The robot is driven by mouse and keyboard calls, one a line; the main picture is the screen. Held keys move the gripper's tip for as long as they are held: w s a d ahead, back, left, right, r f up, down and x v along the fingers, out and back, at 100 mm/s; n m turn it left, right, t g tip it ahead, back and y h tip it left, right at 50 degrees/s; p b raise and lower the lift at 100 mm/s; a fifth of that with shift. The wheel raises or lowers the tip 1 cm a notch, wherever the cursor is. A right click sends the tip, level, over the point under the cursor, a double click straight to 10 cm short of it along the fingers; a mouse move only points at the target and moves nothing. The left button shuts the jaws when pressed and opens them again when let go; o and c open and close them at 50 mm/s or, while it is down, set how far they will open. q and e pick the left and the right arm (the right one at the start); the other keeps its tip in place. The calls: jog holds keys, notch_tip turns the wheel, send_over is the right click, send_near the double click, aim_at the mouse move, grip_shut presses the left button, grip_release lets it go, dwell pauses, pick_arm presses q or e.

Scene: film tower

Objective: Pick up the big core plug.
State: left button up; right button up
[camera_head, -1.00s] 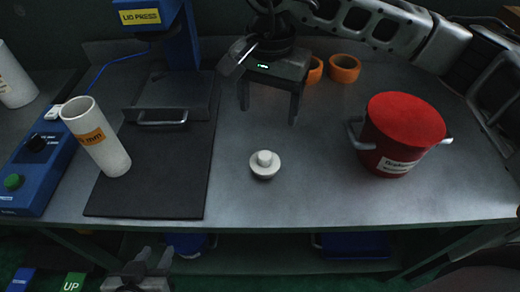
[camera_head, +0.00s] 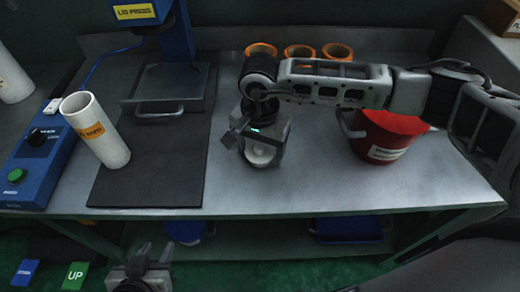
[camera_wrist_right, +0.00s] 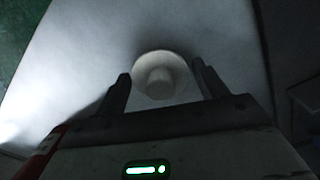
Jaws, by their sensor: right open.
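The big core plug is a white round disc with a knob on top (camera_head: 260,156), on the grey table under my right gripper (camera_head: 258,148). In the right wrist view, the plug (camera_wrist_right: 160,76) lies between the two fingertips of my right gripper (camera_wrist_right: 160,72), with gaps at both sides. The right gripper is open and points down; its fingers partly hide the plug in the head view. My left gripper (camera_head: 150,254) is low at the bottom of the head view, in front of the table, its fingers apart and empty.
A red pot (camera_head: 385,150) with handles stands right of the plug, partly behind my right arm. Several orange rings (camera_head: 298,51) are at the back.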

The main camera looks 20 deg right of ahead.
jog(key=shift+f, duration=0.1)
jog(key=c, duration=0.8)
jog(key=shift+o, duration=0.2)
jog(key=shift+r, duration=0.2)
